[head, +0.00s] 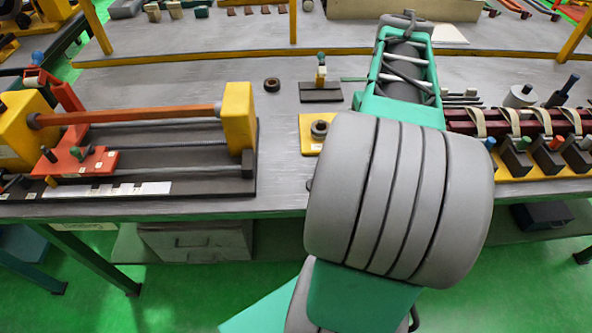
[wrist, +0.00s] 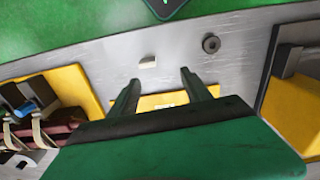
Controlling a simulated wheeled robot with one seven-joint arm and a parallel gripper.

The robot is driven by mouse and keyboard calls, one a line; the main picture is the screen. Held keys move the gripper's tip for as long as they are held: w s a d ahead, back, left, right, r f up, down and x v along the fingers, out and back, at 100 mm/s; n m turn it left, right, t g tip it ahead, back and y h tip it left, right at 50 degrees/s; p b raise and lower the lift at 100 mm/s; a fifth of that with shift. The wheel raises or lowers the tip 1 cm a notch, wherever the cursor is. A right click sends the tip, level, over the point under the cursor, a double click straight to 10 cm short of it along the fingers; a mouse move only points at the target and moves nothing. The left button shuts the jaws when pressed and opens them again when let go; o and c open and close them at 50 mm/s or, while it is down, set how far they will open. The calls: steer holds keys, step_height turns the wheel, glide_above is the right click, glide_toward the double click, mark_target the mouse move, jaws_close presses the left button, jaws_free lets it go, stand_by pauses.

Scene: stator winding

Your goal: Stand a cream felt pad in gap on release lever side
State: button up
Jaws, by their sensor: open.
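In the wrist view, a small cream block (wrist: 147,62), possibly the felt pad, lies on the grey bench near its front edge. My gripper (wrist: 160,85) is open and empty, its two green fingers apart. The cream block shows past the fingertips, roughly in line with the space between them, not touched. In the head view my own arm hides the gripper and this block. A dark red slotted bar (head: 536,122) with cream straps stands at the right; it also shows at the left of the wrist view (wrist: 52,138). I cannot tell which part is the release lever or its gap.
A winding machine with an orange shaft (head: 130,115) stands at the left. A yellow plate (wrist: 165,101) lies beneath my fingers. Knobbed dark blocks (head: 548,160) line the bar's front. Bare bench surrounds the cream block.

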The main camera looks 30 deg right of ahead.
steer(key=w+a+f+n+t, duration=0.1)
steer(key=a+n, duration=0.1)
steer(key=a, duration=0.7)
steer(key=w+a+f+n+t, duration=0.1)
steer(key=w+a+f+n, duration=0.1)
steer(key=a, duration=0.8)
steer(key=w+a+f+n+t, duration=0.1)
steer(key=w+a+f, duration=0.1)
steer(key=a, duration=0.8)
steer(key=shift+w+n, duration=0.15)
steer(key=shift+n, duration=0.25)
steer(key=shift+o, duration=0.4)
steer(key=shift+f, duration=0.1)
